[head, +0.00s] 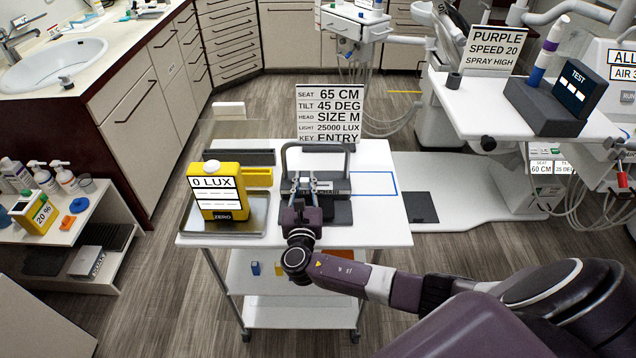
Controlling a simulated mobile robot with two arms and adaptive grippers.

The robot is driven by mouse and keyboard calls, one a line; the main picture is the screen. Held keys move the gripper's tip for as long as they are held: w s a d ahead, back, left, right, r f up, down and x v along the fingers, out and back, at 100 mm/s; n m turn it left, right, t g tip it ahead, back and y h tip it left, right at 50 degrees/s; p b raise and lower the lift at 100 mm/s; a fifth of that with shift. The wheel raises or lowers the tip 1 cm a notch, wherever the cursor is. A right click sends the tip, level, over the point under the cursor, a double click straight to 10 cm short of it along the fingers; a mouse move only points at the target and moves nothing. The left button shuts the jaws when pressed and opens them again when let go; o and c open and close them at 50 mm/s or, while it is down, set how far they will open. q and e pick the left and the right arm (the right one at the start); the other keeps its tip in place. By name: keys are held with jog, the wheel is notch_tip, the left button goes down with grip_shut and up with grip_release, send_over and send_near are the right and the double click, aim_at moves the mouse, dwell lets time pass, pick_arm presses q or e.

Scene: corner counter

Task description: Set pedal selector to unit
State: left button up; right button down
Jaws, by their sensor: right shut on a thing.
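A dark grey foot pedal (338,212) with a raised loop handle stands on the white cart (380,225). A small light label with lettering, partly hidden and too small to read surely, shows on the pedal beside my fingers. My right gripper (306,184) reaches over the pedal's front left part, its fingers closed on what seems to be the pedal selector. The selector itself is mostly hidden by the fingers, so its setting cannot be told. My left gripper is not in view.
A yellow light meter (215,193) reading 0 LUX stands in a metal tray (256,222) left of the pedal. A settings sign (330,112) stands behind it. A blue outlined area (374,184) at right is clear. The dental unit (520,112) stands farther right.

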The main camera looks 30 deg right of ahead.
jog(key=c, duration=1.8)
grip_release()
jog(key=shift+a, duration=0.1)
jog(key=shift+o, duration=0.2)
jog(key=shift+s, duration=0.1)
jog(key=v, duration=1.1)
jog(key=shift+s+a, duration=0.2)
jog(key=shift+s, duration=0.15)
